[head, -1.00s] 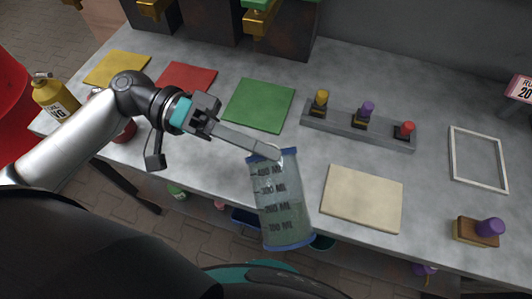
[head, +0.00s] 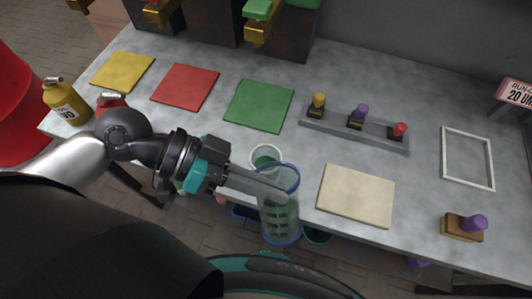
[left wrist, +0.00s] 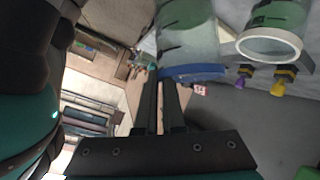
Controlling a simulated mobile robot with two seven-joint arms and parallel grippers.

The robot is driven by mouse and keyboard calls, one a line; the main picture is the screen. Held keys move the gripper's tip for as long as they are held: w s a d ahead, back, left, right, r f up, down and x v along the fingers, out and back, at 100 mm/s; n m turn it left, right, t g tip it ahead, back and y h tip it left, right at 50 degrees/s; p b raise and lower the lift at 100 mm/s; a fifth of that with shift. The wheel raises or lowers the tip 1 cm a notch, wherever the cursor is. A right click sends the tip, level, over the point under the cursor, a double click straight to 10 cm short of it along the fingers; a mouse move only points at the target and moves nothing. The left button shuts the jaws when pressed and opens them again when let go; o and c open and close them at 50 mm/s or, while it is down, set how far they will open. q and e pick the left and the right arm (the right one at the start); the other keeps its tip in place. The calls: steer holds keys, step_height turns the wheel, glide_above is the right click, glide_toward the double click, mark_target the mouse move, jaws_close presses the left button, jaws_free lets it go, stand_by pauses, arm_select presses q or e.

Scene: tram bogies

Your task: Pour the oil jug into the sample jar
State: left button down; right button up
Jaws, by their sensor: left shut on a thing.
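The oil jug looks to be the clear, graduated vessel with a blue rim (head: 280,232). My left gripper (head: 282,190) is shut on it near its rim, at the bench's front edge. In the left wrist view the fingers reach the jug's blue rim (left wrist: 195,74). The jug looks roughly upright, with a greenish tint; its liquid level is unclear. The sample jar looks to be the white-rimmed vessel with green inside (head: 265,153), just behind the jug and partly hidden by my gripper. It also shows in the left wrist view (left wrist: 270,46). My right gripper is out of view.
A beige board (head: 356,196) lies right of the jug, a green mat (head: 259,105) behind the jar. A grey rack (head: 350,132) holds coloured-knob stamps; a white frame (head: 467,157) and purple-knob stamp (head: 463,226) are right. A yellow bottle (head: 66,103) stands left.

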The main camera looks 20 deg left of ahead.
mark_target(274, 219)
arm_select(q)
steer(key=shift+s+d+r, duration=0.15)
steer(key=shift+s+d, duration=0.05)
steer(key=shift+s, duration=0.1)
steer(key=shift+s+d+r+m+t+y+p, duration=0.1)
steer(key=shift+s+d+m+t+y+p, duration=0.3)
steer(key=shift+p, duration=0.65)
steer(key=shift+s+d+f+m+t+p, duration=0.15)
steer(key=shift+s+m+p, duration=0.05)
steer(key=shift+s+p, duration=0.2)
steer(key=shift+s+d+f+m+t+p, duration=0.15)
steer(key=shift+s+m+p, duration=0.1)
steer(key=shift+p, duration=0.25)
steer(key=shift+s+d+f+y+p, duration=0.15)
steer(key=shift+s+y+p, duration=0.25)
steer(key=shift+s+d+f+m+t+y+p, duration=0.3)
steer(key=shift+s+d+f+m+t+p, duration=0.25)
steer(key=shift+s+f+m+t, duration=0.25)
steer(key=shift+s, duration=0.1)
